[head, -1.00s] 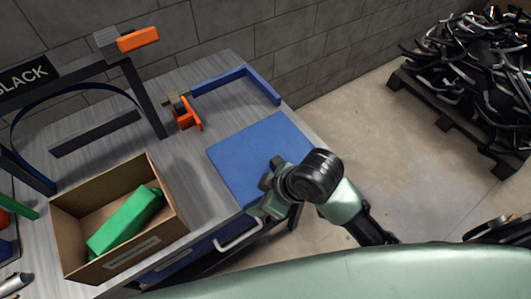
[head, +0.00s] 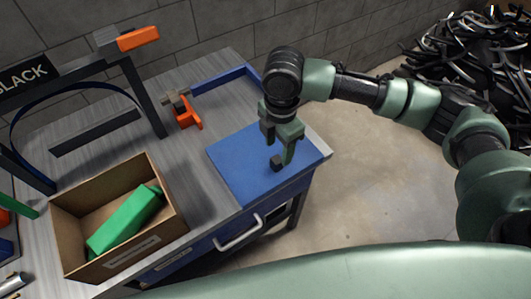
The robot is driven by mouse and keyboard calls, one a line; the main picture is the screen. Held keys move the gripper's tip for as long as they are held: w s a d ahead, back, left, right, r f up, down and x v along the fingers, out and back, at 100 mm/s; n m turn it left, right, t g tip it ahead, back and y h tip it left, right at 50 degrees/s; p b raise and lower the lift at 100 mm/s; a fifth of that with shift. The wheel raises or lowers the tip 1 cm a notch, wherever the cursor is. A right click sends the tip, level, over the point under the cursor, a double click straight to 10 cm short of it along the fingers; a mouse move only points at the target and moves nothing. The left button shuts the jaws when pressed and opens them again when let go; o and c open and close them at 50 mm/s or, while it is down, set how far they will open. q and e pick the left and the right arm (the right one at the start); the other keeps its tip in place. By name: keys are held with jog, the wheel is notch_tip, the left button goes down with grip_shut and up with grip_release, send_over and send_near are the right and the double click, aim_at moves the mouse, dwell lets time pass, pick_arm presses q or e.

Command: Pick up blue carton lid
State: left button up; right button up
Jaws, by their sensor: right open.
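The blue carton lid (head: 238,167) is a flat blue panel lying on the right end of the grey workbench. My right gripper (head: 274,152) is over the right part of the lid, pointing down, with its fingers apart and nothing between them. One dark fingertip shows against the blue surface; I cannot tell whether it touches. The gripper and wrist hide part of the lid's far edge. My left gripper is not in view.
An open cardboard box (head: 170,203) with a green block (head: 122,222) inside stands left of the lid. An orange clamp-like part (head: 188,116) and a blue raised edge (head: 222,78) lie behind. A black frame (head: 143,97) stands at left. A pallet of black scrap (head: 470,75) is at far right.

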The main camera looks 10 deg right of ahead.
aim_at(277, 159)
notch_tip(277, 159, down, 7)
jog(key=shift+w+f+p, duration=0.1)
jog(key=shift+w+p, duration=0.05)
jog(key=shift+p, duration=0.55)
grip_shut()
